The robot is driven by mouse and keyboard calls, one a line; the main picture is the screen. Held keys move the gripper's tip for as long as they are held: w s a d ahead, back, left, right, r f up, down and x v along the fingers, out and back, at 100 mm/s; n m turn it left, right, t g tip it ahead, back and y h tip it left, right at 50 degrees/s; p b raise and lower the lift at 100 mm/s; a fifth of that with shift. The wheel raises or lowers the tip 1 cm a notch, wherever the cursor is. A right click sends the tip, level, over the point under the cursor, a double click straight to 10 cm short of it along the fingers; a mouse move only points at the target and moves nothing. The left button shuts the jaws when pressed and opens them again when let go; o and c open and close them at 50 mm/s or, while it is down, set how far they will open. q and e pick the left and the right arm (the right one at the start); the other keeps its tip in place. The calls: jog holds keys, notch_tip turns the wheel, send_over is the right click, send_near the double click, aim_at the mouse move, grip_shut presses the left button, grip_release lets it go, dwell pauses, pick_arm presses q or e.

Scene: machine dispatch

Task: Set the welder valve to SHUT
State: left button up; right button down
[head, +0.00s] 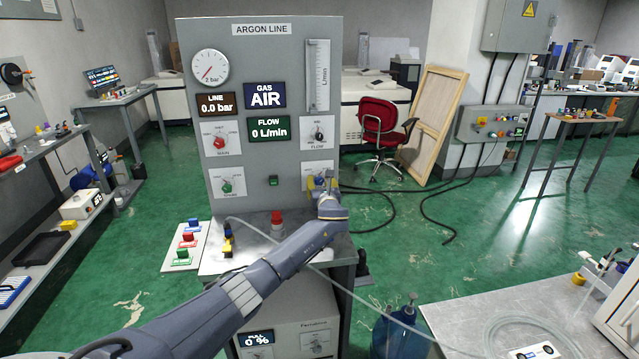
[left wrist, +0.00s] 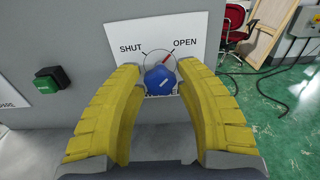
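The welder valve is a blue knob (left wrist: 160,80) on a white plate marked SHUT at left and OPEN at right. A red mark above the knob slants up-right toward OPEN. The plate's lower lettering is mostly hidden. My left gripper (left wrist: 163,72) has its yellow fingers spread, one on each side of the knob, with narrow gaps. In the head view the left gripper (head: 322,184) is at the lower right of the ARGON LINE panel (head: 262,90) and hides most of this valve. My right gripper is not in view.
Displays read AIR, 0.0 bar and 0 L/min. A hose crosses there.

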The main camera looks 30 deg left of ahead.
pick_arm(q)
grip_shut()
jog(key=n, duration=0.5)
jog(key=shift+f, duration=0.1)
jog(key=n, duration=0.3)
jog(key=shift+n, duration=0.4)
jog(key=n, duration=0.4)
jog(key=shift+n, duration=2.5)
